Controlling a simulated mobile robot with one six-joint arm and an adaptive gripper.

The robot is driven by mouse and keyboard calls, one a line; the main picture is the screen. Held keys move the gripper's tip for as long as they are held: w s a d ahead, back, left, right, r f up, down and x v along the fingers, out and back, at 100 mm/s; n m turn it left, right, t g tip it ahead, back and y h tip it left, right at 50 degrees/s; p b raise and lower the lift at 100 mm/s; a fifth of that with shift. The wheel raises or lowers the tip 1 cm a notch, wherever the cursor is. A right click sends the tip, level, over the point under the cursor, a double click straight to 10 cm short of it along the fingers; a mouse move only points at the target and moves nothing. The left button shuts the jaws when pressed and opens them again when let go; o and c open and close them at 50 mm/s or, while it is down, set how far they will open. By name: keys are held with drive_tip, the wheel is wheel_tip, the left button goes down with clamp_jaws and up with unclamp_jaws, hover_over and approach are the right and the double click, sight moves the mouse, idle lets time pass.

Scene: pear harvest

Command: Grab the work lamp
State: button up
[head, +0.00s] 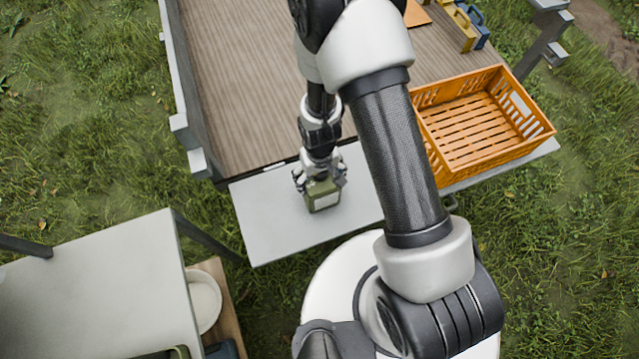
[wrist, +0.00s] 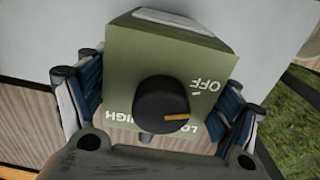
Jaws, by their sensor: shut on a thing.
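The work lamp (head: 322,196) is a small olive-green box with a pale panel on one side. It is at the grey tailgate ledge (head: 265,205) in the head view; I cannot tell whether it touches the ledge. In the wrist view the lamp (wrist: 185,65) fills the middle, with a black knob and white OFF, HIGH and partly hidden LO lettering facing the camera. My gripper (head: 321,180) comes from above and is shut on the lamp. Its blue-padded fingers (wrist: 160,100) lie on either side of the box.
An empty orange crate (head: 480,150) sits to the right, partly on the ledge. The wooden cart bed (head: 240,80) extends behind, with yellow and blue items (head: 470,25) at its far right. A grey table (head: 100,285) stands at lower left, with a white bowl (head: 203,300) beside it. Grass surrounds everything.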

drive_tip(key=c, duration=0.9)
drive_tip(key=shift+c, duration=0.2)
